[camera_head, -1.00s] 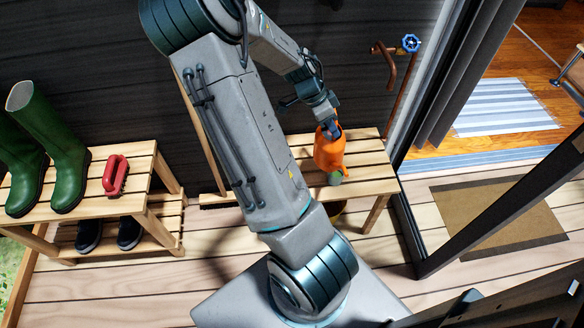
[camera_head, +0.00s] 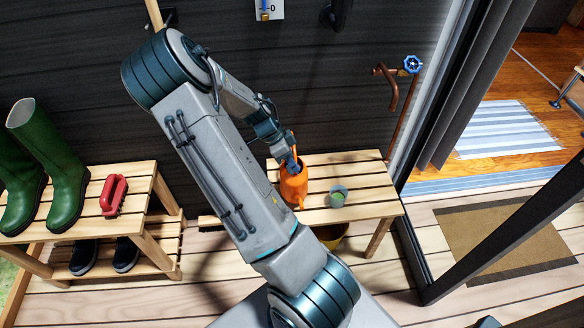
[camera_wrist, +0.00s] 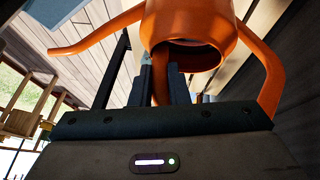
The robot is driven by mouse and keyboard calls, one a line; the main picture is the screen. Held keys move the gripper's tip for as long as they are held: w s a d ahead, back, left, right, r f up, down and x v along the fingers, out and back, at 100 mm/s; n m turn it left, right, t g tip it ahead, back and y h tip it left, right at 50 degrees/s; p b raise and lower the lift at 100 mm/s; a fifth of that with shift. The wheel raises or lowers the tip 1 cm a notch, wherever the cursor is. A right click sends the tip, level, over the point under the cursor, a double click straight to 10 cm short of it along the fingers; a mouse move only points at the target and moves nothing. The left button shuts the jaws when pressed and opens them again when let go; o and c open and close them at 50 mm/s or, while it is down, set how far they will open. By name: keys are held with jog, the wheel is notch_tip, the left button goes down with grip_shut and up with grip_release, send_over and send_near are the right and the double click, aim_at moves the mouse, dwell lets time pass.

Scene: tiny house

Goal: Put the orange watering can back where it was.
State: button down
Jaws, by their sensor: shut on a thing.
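I cannot tell whether the can's base touches the bench. My arm hides the bench's left part.
A rusty tap pipe with a blue wheel (camera_head: 411,65) is on the wall. A yellowish bucket (camera_head: 333,236) is under the bench. A door frame stands at right.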

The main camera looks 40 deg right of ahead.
notch_tip(320, 180, down, 2)
jog(key=shift+f, duration=0.15)
jog(key=c, duration=1.4)
grip_release()
jog(key=shift+o, duration=0.2)
